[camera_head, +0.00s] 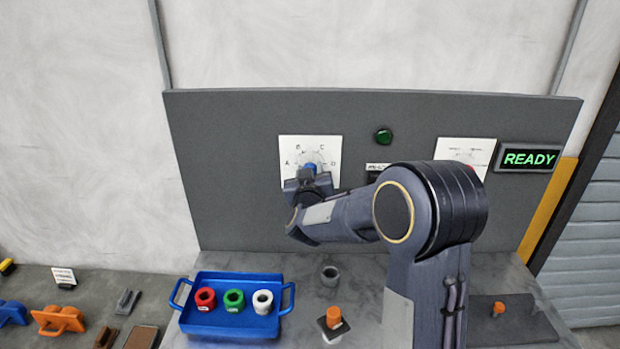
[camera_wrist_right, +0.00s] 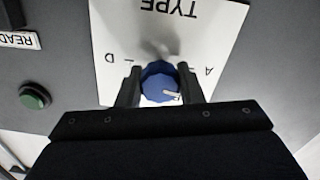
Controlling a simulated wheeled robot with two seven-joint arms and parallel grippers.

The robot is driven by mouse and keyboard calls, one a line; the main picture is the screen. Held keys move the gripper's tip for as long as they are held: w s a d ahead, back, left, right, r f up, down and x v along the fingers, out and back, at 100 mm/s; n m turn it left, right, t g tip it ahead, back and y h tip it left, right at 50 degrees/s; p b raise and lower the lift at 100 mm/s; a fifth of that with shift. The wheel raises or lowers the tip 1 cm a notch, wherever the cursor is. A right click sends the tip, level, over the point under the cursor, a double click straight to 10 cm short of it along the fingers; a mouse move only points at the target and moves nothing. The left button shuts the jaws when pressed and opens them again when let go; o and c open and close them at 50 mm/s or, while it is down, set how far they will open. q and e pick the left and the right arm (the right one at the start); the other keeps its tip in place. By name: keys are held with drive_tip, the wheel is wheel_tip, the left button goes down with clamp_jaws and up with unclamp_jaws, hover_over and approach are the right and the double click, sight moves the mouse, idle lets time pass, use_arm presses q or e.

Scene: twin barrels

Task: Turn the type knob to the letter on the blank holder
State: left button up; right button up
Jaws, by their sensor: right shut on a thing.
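The blue type knob (camera_head: 309,168) sits on a white dial plate (camera_head: 290,146) on the grey panel, with letters A to D around it. My right gripper (camera_head: 308,183) is at the knob. In the right wrist view, the two fingers of my right gripper (camera_wrist_right: 158,85) are shut on the blue knob (camera_wrist_right: 158,88), one on each side. That view is upside down, with A right and D left; the white mark on the knob points toward the A side. I cannot make out which thing is the blank holder or read a letter on one. My left gripper is not in view.
A blue tray (camera_head: 233,325) holds red, green and white rings. A grey ring (camera_head: 330,275) and an orange-topped piece (camera_head: 333,318) stand beside it. A green button (camera_head: 383,136) and a READY sign (camera_head: 528,159) are on the panel. My right arm hides part of the panel and bench.

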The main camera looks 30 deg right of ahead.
drive_tip(key=m+b, duration=0.4)
drive_tip(key=shift+f+m, duration=0.2)
drive_tip(key=shift+m, duration=0.1)
drive_tip(key=m+b, duration=0.3)
drive_tip(key=m, duration=0.1)
drive_tip(key=shift+r+m, duration=0.15)
drive_tip(key=shift+m, duration=0.15)
drive_tip(key=o, duration=1)
drive_tip(key=shift+c, duration=0.2)
drive_tip(key=b+v, duration=0.1)
drive_tip(key=v, duration=0.7)
drive_tip(key=shift+d, duration=0.1)
